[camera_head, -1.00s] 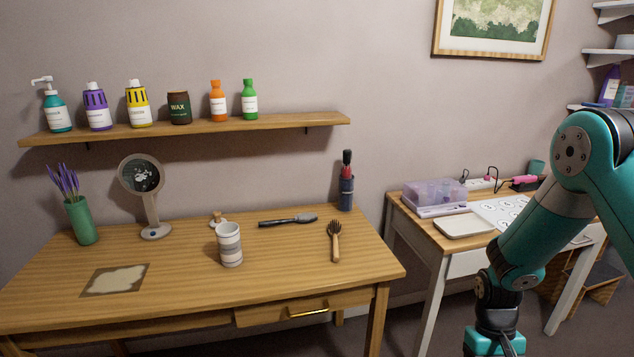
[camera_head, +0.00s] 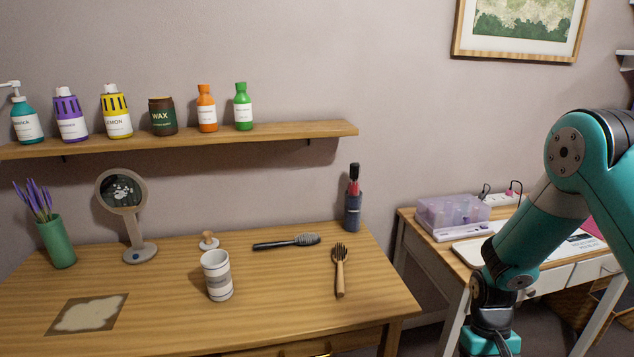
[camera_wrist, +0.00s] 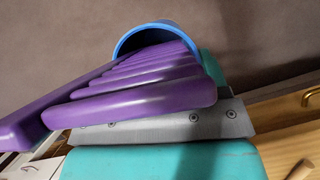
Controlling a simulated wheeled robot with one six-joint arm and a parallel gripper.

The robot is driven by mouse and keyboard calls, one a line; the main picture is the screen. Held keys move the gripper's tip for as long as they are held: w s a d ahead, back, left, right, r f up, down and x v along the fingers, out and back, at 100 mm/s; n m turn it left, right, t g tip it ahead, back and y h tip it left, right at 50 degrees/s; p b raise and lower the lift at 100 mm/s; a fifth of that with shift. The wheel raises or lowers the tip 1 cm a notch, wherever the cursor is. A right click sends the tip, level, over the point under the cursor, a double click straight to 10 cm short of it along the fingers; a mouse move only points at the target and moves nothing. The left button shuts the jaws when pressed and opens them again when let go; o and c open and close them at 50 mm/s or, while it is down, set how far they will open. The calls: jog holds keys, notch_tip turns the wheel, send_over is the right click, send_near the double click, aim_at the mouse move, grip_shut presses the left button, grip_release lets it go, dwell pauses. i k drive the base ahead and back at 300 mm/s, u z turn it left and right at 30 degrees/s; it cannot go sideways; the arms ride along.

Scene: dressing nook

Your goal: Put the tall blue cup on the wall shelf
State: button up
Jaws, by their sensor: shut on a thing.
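The blue cup (camera_wrist: 152,27) shows in the wrist view as a blue curved rim with a darker inside, tilted in the picture. My gripper (camera_wrist: 150,65) is shut on it; a ribbed purple finger covers most of the cup's body. In the head view the cup and my fingers are out of sight, and only my arm shows at the right. The wooden wall shelf (camera_head: 325,130) runs above the desk at the left. Several containers stand along it, ending with a green bottle (camera_head: 243,107). Its right end is bare.
The desk (camera_head: 290,325) below holds a striped cup (camera_head: 217,276), a round mirror (camera_head: 125,192), two brushes, a green vase (camera_head: 57,242) and a dark holder (camera_head: 353,211). A white side table stands at the right with a purple clear box (camera_head: 452,212).

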aim_at(324, 125)
jog(key=u, duration=0.45)
jog(key=i, duration=0.4)
jog(key=u, duration=0.5)
